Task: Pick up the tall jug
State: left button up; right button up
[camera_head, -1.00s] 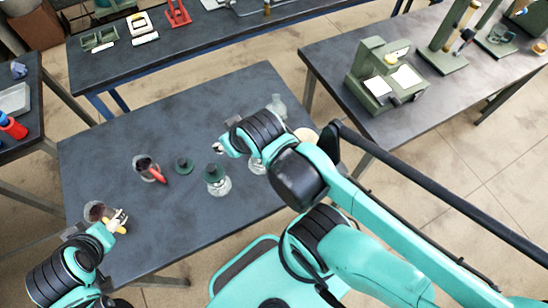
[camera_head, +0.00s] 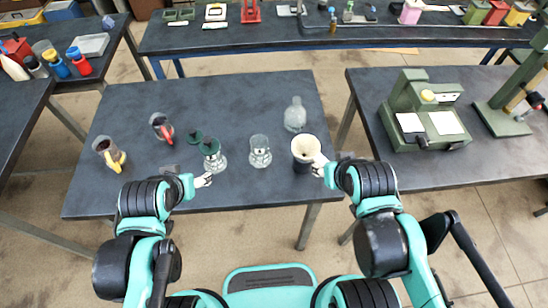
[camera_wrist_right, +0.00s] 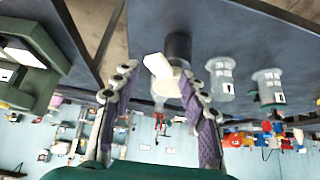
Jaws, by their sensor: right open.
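A tall dark jug (camera_head: 303,165) with a wide cream mouth and a pale handle stands upright near the front right of the middle table. In the right wrist view the jug (camera_wrist_right: 179,47) appears upside down, its white handle between the fingers. My right gripper (camera_head: 319,166) is at the handle's side. In the right wrist view its fingers (camera_wrist_right: 158,80) are apart around the handle, with no clear grip. My left gripper (camera_head: 204,180) hovers near the front edge, in front of the green-topped glass jar (camera_head: 212,158). Its fingers are too small to read.
A glass beaker (camera_head: 260,152) stands left of the jug, and a clear flask (camera_head: 295,117) behind it. Yellow-handled (camera_head: 108,153) and red-handled (camera_head: 161,127) jugs stand at the left, with a dark green lid (camera_head: 195,137) nearby. The table's (camera_head: 240,105) back is clear.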

aim_at(115, 159)
jog(key=u, duration=1.45)
jog(key=i+j+u, duration=0.15)
jog(key=i, duration=0.2)
jog(key=i+j+u, duration=0.15)
jog(key=i, duration=0.15)
jog(key=l, duration=0.05)
